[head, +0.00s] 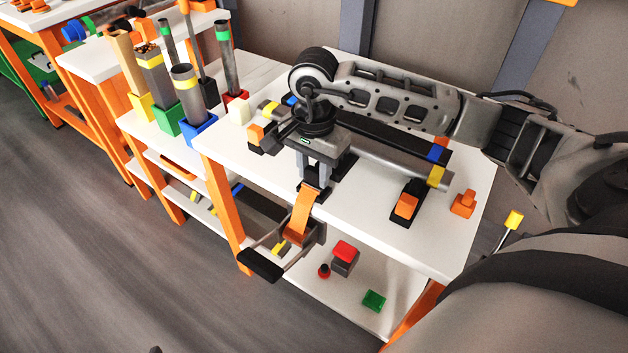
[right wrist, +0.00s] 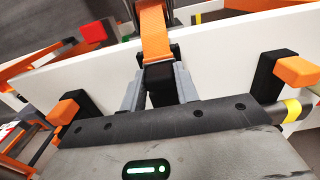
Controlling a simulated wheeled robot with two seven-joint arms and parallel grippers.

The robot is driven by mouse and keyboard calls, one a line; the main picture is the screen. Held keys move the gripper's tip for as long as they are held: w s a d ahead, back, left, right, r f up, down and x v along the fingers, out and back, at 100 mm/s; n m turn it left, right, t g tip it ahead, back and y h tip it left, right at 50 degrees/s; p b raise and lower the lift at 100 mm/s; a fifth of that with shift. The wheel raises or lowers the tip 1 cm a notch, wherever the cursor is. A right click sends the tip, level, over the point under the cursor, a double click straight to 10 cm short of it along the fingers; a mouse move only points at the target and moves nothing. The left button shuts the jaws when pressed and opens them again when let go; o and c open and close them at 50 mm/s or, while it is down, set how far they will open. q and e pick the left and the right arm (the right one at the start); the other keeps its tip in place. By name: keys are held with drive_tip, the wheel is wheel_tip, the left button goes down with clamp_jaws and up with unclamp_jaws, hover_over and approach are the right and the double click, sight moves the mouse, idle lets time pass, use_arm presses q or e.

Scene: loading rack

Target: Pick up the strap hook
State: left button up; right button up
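The strap hook (right wrist: 160,82) is a small black block at the end of an orange strap (head: 302,213). It is at the front edge of the white table top, and the strap hangs over the edge toward a dark ratchet with a black handle (head: 262,265). My right gripper (head: 313,178) points down over that edge. In the right wrist view its grey fingers (right wrist: 160,90) stand close on both sides of the hook, with no clear gap, and appear shut on it. The gripper body hides part of the hook in the head view. My left gripper is not in view.
A long dark bar and a grey tube (head: 385,165) lie behind the gripper, held by black and orange brackets (head: 405,206). Tubes in coloured holders (head: 197,122) stand at the left. A red-topped block (head: 344,252) and a green block (head: 374,300) are on the lower shelf.

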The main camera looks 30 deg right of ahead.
sight(314, 169)
drive_tip(key=shift+r, duration=0.45)
wheel_tip(314, 169, up, 2)
drive_tip(key=shift+r, duration=0.25)
drive_tip(key=s+a+r, duration=0.2)
drive_tip(key=a+r, duration=0.3)
drive_tip(key=a, duration=0.1)
drive_tip(key=s+a+r, duration=0.2)
drive_tip(key=a+r, duration=0.2)
drive_tip(key=a, duration=0.3)
drive_tip(key=shift+s+r, duration=0.3)
drive_tip(key=shift+r, duration=0.05)
